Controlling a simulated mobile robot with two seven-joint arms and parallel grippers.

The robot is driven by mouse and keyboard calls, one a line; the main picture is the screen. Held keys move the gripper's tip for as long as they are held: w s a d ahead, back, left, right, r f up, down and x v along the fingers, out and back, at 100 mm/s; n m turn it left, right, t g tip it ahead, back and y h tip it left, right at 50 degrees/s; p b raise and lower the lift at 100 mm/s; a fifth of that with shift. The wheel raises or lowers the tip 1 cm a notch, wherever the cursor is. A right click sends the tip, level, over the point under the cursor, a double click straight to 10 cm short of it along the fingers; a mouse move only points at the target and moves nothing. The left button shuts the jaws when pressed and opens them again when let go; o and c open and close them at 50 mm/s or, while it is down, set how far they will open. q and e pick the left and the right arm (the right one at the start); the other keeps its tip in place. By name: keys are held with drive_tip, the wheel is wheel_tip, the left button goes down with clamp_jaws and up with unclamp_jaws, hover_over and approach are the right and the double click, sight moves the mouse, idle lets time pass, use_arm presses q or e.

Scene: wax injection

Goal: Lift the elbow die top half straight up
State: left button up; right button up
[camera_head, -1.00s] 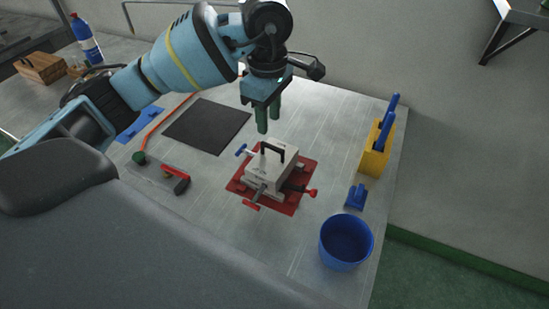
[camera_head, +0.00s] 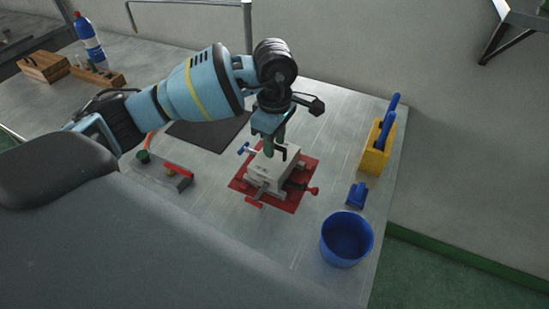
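The elbow die is a pale grey block on a red mat (camera_head: 290,203) in the middle of the table. Its top half (camera_head: 266,171) carries a black handle (camera_head: 288,150). Clamps with blue and red handles stick out around the die. My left gripper (camera_head: 274,147) points down at the handle, its green fingers beside or around it. Whether the fingers are closed on the handle is hidden by the small size. The top half sits on the die with no visible gap. My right gripper is not in view.
A blue bucket (camera_head: 346,240), a small blue item (camera_head: 356,195) and a yellow holder with blue-handled tools (camera_head: 378,150) stand on the right. A black mat (camera_head: 215,131) lies behind. A red-handled tool (camera_head: 178,170) lies left. A bottle (camera_head: 89,42) stands far left.

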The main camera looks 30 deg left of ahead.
use_arm(q)
drive_tip(key=shift+c, duration=0.4)
clamp_jaws()
drive_tip(key=shift+r, duration=0.1)
idle(0.8)
